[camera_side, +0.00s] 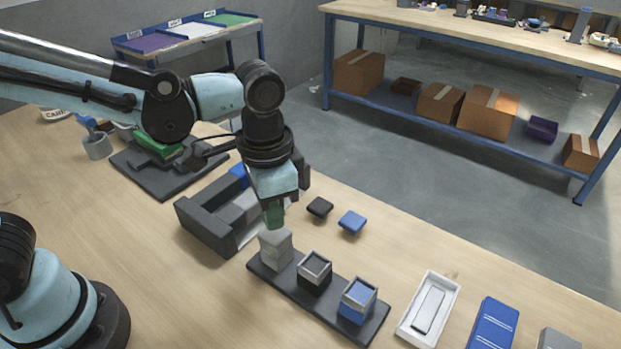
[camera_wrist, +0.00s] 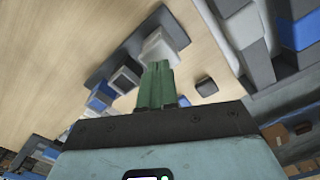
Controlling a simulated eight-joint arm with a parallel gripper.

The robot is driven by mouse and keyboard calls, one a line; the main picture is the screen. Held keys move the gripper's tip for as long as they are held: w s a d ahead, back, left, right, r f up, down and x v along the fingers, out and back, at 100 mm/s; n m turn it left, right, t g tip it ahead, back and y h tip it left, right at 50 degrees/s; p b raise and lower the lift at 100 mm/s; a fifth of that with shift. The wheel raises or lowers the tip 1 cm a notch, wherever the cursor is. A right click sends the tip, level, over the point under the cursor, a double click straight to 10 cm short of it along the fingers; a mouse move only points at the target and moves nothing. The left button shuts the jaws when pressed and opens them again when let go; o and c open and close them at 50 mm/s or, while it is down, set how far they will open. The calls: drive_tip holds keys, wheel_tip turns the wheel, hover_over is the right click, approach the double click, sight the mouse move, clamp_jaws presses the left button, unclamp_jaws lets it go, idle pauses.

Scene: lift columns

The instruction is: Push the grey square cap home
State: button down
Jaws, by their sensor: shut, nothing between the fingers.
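The grey square cap (camera_side: 272,237) sits on top of the grey column (camera_side: 277,257) at the left end of the dark base strip (camera_side: 373,332). Cap and column are nearly the same grey, so I cannot tell how far in the cap sits. My gripper (camera_side: 275,226) points down with its green fingers shut and empty, right over the cap. Its tips hide part of the cap's top, and I cannot tell whether they touch it. In the wrist view, the shut fingers (camera_wrist: 158,68) overlap the near edge of the grey column and cap (camera_wrist: 165,43).
Open black (camera_side: 315,270) and blue (camera_side: 358,298) columns stand on the same strip. A black cap (camera_side: 320,207) and a blue cap (camera_side: 352,222) lie loose behind it. A dark grey frame (camera_side: 205,228) stands left, a white tray (camera_side: 428,308) right. Table front is clear.

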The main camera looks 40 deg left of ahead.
sight(274, 233)
wheel_tip(274, 233, up, 8)
drive_tip(key=shift+f, duration=0.25)
idle(0.5)
drive_tip(key=a+f+n+t, duration=0.4)
drive_tip(key=a+n+t, duration=0.1)
drive_tip(key=a, duration=0.9)
drive_tip(key=shift+s+a+n+t, duration=0.3)
drive_tip(key=shift+a+n+t, duration=0.1)
drive_tip(key=shift+t, duration=0.5)
